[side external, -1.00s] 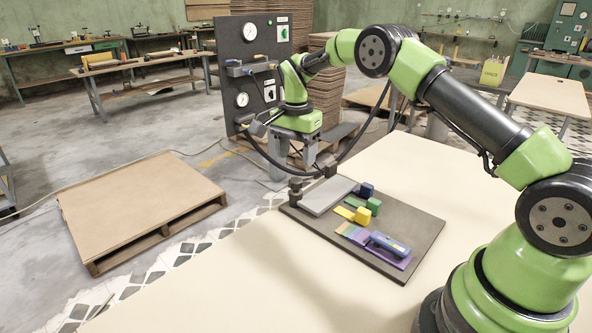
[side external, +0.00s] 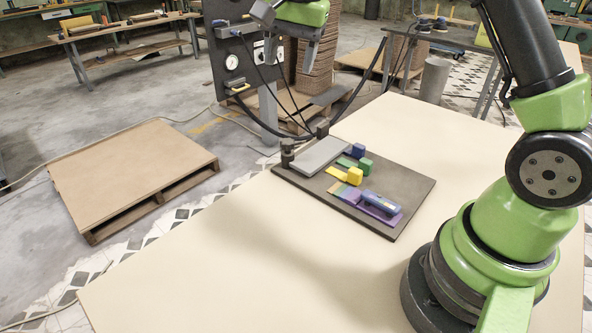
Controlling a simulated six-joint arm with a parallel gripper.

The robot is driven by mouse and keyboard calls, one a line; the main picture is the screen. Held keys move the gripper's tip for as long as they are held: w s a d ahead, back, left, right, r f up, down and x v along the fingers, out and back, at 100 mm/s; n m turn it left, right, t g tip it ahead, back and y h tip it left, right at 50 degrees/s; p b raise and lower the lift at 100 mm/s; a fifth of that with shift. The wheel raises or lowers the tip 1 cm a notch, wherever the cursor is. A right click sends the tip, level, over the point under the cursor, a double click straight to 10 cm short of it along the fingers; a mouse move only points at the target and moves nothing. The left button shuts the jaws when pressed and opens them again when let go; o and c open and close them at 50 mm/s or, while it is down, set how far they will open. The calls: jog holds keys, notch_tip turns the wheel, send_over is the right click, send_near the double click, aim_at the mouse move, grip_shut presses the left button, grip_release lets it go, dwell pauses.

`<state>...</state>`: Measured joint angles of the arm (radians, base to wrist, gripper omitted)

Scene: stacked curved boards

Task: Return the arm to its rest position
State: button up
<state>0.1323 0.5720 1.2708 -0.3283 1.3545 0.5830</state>
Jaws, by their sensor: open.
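My gripper (side external: 280,40) is at the top edge of the view, raised well above and behind the dark board. Its grey fingers are apart, with nothing seen between them. The green wrist above is cut off by the picture's top edge. My arm rises from its base at the right and also leaves the view at the top.
A dark board (side external: 416,199) on the cream table (side external: 230,255) carries a grey plate (side external: 311,157), blue, green and yellow blocks, and a purple piece with a blue handle. A gauge panel (side external: 226,84) stands behind the gripper. The table's front is clear.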

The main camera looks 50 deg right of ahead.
jog(key=s+a+r+n+t, duration=0.35)
jog(key=s+r, duration=0.45)
jog(key=s, duration=0.4)
jog(key=s+a+f+n+t, duration=0.1)
jog(key=s+n, duration=0.1)
jog(key=s, duration=0.4)
jog(key=s+a+f+n+t+y, duration=0.1)
jog(key=s+a+n, duration=0.1)
jog(key=s, duration=0.4)
jog(key=shift+a+f+n+y, duration=0.3)
jog(key=shift+f+n, duration=0.1)
jog(key=shift+n, duration=0.25)
